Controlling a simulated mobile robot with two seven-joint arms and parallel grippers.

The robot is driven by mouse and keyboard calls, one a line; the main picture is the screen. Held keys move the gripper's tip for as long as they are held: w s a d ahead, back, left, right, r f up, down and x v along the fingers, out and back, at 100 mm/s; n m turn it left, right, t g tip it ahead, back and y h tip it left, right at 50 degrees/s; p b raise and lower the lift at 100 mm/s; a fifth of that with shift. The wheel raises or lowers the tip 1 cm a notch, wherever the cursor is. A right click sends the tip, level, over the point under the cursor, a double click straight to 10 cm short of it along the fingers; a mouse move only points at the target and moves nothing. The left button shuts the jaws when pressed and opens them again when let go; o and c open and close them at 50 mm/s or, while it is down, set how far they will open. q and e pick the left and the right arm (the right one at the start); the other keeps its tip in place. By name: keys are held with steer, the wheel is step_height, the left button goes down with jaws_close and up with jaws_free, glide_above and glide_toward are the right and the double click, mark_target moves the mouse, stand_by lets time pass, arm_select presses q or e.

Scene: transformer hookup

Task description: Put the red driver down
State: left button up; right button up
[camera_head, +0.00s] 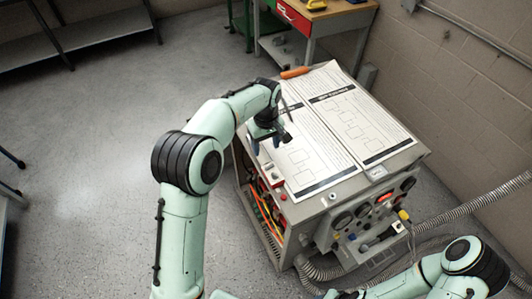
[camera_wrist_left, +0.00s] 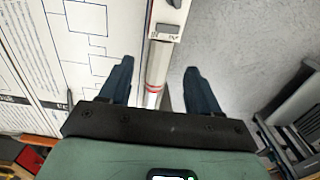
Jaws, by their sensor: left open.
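An orange-red handle (camera_head: 295,72), which looks like the red driver, lies at the far edge of the grey bench top (camera_head: 413,153). A small orange patch in the left wrist view (camera_wrist_left: 35,139) may be the same thing. My left gripper (camera_head: 272,138) points down over the left edge of the bench top, apart from that handle. Its two fingers are spread in the left wrist view (camera_wrist_left: 158,85). A pale tube with red bands (camera_wrist_left: 155,80) shows between them at the bench edge; I cannot tell its height or any contact. My right gripper is out of view.
Printed diagram sheets (camera_head: 358,118) cover much of the bench top. The bench front carries dials and plugs, with a grey corrugated hose (camera_head: 470,207) beside it. A workbench with a red drawer (camera_head: 293,16) stands behind.

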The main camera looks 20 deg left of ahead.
arm_select(q)
step_height(320, 180, up, 5)
steer(key=shift+f, duration=0.2)
stand_by(0.5)
